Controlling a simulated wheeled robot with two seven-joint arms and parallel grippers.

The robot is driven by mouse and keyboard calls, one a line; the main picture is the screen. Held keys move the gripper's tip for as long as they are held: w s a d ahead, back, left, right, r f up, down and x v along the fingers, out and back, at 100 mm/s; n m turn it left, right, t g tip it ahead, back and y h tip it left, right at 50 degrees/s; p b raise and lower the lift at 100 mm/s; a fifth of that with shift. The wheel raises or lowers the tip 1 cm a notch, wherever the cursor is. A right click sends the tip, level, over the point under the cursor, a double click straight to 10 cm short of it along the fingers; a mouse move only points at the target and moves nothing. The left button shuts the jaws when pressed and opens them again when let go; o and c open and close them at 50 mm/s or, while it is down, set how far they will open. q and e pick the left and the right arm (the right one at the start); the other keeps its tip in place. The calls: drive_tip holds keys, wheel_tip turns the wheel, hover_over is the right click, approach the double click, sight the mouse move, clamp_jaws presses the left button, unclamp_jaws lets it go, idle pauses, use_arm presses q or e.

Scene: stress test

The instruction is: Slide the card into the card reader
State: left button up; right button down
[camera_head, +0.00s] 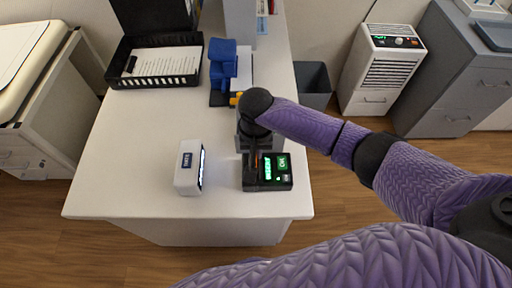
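The card reader (268,182) is a black device with lit green displays near the front of the white desk. My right arm reaches in from the right, and my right gripper (250,157) points down just behind the reader, close against it in this view. Its fingertips are mostly hidden by its own body and the reader. No card can be clearly made out. My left gripper is not in view.
A white box with a dark label (186,170) stands left of the reader. A blue device (222,62) and a black tray of papers (181,79) are farther back. The desk (125,165) is clear at front left. A grey bin (313,83) stands right of it.

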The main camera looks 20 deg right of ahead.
drive_tip(key=shift+f+b, duration=0.4)
drive_tip(key=shift+f, duration=0.85)
drive_tip(key=shift+f+b, duration=0.35)
drive_tip(key=shift+b, duration=0.05)
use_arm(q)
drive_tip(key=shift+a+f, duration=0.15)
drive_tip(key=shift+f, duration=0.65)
use_arm(e)
drive_tip(key=c, duration=0.8)
unclamp_jaws()
wheel_tip(320, 180, up, 10)
drive_tip(key=p, duration=0.4)
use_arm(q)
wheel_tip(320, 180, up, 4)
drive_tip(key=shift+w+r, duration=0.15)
